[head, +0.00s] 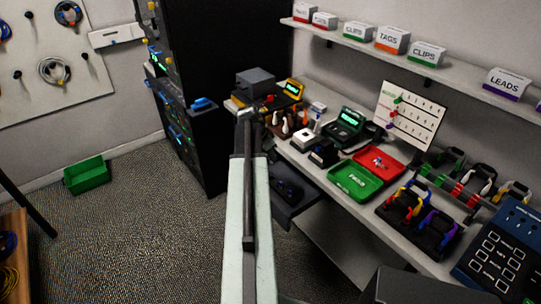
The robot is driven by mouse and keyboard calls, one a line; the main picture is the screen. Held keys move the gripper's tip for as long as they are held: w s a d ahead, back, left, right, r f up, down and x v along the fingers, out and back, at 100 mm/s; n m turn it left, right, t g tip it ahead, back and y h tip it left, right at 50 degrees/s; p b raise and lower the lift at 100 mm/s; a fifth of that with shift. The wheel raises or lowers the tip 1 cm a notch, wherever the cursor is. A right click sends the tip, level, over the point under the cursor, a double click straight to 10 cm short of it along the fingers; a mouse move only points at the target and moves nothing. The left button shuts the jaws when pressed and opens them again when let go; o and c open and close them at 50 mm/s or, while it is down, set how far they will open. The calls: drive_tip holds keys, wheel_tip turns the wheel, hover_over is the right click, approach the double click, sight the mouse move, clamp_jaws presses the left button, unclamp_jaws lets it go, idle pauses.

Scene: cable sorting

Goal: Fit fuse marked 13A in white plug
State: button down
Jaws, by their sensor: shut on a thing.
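My gripper (247,115) is at the end of my pale arm, over the far left part of the bench. It is shut on a small pale piece (245,112) that looks like a fuse; its marking is too small to read. A white block that may be the white plug (303,138) stands on the bench to the right of my gripper, apart from it. A black block (322,152) stands beside it. The inside of the white block cannot be made out.
A green tray (344,194) and a red tray (399,172) lie on the bench to the right. Cable stands (408,205) and a blue panel (507,251) are further right.

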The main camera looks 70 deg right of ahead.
drive_tip(key=shift+r+p, duration=1.3)
drive_tip(key=shift+r, duration=0.1)
